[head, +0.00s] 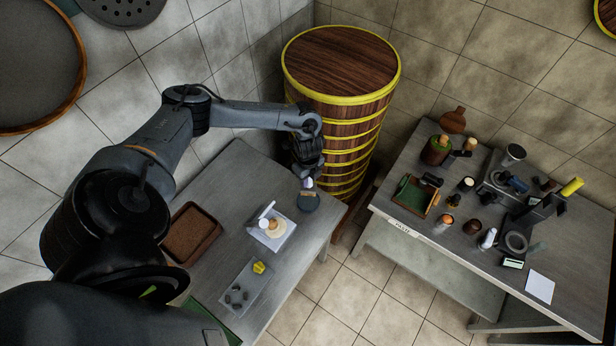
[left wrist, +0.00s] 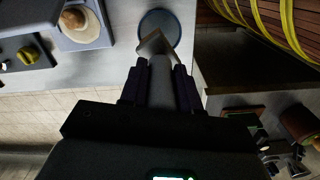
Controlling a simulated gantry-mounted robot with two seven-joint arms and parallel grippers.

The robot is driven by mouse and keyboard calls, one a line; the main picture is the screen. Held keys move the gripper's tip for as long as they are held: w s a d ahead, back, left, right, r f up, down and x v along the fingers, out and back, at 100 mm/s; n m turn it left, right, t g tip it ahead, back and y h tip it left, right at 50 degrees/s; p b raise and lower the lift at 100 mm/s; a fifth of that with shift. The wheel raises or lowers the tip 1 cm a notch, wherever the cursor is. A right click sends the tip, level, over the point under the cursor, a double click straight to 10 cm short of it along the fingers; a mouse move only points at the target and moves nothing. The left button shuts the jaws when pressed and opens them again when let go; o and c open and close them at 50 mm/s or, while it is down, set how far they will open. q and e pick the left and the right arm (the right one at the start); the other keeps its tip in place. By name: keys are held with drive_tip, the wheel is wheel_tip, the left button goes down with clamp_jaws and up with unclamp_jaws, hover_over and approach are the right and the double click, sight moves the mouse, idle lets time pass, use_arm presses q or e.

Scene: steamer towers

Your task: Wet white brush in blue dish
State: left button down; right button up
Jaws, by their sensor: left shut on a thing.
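My left gripper (head: 308,176) is shut on the white brush (left wrist: 160,82), which shows between the fingers in the left wrist view with its brownish head pointing away from them. In the head view the brush shows small and pale under the fingers. The blue dish (head: 310,204) is a dark, round, flat dish near the right corner of the left table. It also shows in the left wrist view (left wrist: 160,26), just beyond the brush head. The brush head overlaps the dish's edge in both views. I cannot tell whether they touch. My right gripper is not in view.
The left table (head: 298,266) also bears a brown tray (head: 192,235), a pale board (head: 282,240) with white and tan items, and a grey tray (head: 248,296) with dark stones. A yellow-banded wooden steamer tower (head: 342,62) stands close behind. The cluttered right table (head: 463,268) is apart.

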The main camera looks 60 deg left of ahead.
sight(308, 189)
use_arm(q)
drive_tip(key=shift+f+b, duration=2.05)
drive_tip(key=shift+f, duration=1.4)
drive_tip(key=shift+f, duration=0.5)
drive_tip(key=shift+r, duration=0.15)
drive_tip(key=shift+r+p, duration=0.45)
drive_tip(key=shift+r, duration=0.1)
wheel_tip(308, 189, up, 6)
drive_tip(key=p, duration=0.5)
drive_tip(key=shift+f+p, duration=0.15)
drive_tip(key=shift+p, duration=0.2)
